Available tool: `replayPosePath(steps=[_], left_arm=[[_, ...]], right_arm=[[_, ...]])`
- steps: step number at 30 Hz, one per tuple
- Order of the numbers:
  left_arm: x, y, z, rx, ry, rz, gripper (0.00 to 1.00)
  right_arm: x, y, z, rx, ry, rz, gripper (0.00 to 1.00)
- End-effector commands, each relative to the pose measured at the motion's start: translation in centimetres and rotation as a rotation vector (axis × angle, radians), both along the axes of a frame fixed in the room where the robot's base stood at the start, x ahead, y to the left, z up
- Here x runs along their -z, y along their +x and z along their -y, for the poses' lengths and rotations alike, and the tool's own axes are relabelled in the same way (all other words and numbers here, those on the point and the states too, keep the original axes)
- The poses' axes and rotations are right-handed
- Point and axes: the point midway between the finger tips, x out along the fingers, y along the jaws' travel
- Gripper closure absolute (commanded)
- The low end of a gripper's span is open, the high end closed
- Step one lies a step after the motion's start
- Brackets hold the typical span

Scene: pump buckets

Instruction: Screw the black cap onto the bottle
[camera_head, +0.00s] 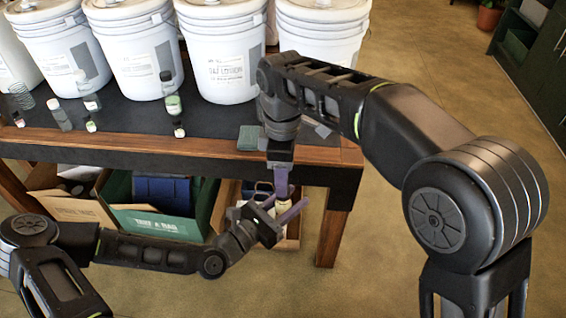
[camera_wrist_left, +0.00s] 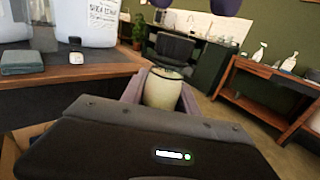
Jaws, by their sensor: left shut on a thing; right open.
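My left gripper (camera_head: 283,211) is shut on a pale, cream-coloured bottle (camera_head: 284,204), held in front of the table's right end. In the left wrist view the bottle (camera_wrist_left: 162,92) stands roughly upright between purple fingers, with a dark ring around its pale top. My right gripper (camera_head: 281,184) points down just above the bottle and is open; its purple fingertips (camera_wrist_left: 209,6) show at the top of the left wrist view, apart from the bottle. I cannot make out a separate black cap on the bottle or between the right fingers.
Several white buckets (camera_head: 216,55) line the dark table (camera_head: 130,116). Below are a green crate (camera_head: 158,222) and cardboard boxes (camera_head: 77,206). The floor at right is clear.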

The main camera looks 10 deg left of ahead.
Motion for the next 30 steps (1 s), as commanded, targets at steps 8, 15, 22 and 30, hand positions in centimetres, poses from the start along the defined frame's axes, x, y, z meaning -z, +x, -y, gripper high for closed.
replayPosePath(steps=[8,15,22,30], left_arm=[[0.0,0.0,0.0,0.0,-0.001,0.001,1.0],[0.0,0.0,0.0,0.0,-0.001,0.001,1.0],[0.0,0.0,0.0,0.0,-0.001,0.001,1.0],[0.0,0.0,0.0,0.0,-0.001,0.001,1.0]], right_arm=[[3.2,0.0,0.0,-0.001,-0.001,0.0,0.52],[3.6,0.0,0.0,0.0,0.0,0.001,0.52],[3.6,0.0,0.0,0.0,0.0,0.001,0.62],[3.5,0.0,0.0,0.0,0.0,0.001,0.84]])
